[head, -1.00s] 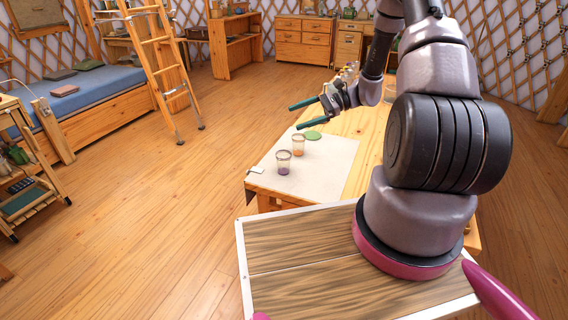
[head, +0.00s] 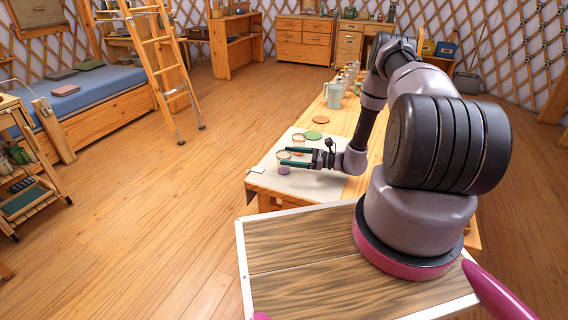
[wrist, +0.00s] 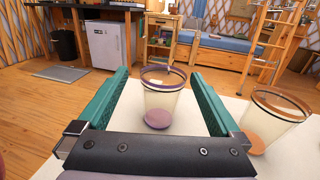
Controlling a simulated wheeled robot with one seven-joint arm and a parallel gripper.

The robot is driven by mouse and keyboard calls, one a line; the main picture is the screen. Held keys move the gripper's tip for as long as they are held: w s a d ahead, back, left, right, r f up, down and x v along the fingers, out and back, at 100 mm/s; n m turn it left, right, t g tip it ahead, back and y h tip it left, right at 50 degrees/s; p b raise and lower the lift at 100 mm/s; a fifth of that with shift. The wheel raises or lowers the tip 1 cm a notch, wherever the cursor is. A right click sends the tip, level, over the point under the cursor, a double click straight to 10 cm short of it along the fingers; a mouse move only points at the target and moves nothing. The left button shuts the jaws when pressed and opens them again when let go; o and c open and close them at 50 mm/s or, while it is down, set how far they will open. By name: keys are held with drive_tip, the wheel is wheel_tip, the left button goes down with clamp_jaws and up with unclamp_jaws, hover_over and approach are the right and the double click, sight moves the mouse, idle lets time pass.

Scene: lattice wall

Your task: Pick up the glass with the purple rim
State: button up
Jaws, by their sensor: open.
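The glass with the purple rim (wrist: 160,97) stands upright on a pale mat, clear-walled with a purple base. In the wrist view it is between the teal fingers of my gripper (wrist: 160,88), with a gap on each side. In the head view the glass (head: 284,169) is partly hidden by the fingers. My gripper (head: 285,156) is open, low and level over the table, pointing left. A second glass with an orange-brown rim and base (wrist: 272,118) stands just outside the right finger in the wrist view.
The pale mat (head: 262,180) covers the near end of the wooden table (head: 345,118). A green disc (head: 312,134) and an orange-brown disc (head: 320,119) lie beyond the glasses. A pale green jug (head: 334,95) and other vessels stand at the far end.

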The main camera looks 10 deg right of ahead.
sight(277, 153)
drive_tip(key=shift+w+x, duration=0.25)
drive_tip(key=shift+x, duration=2.4)
drive_tip(key=shift+d+r, duration=0.1)
drive_tip(key=shift+r, duration=0.05)
drive_tip(key=c, duration=1.5)
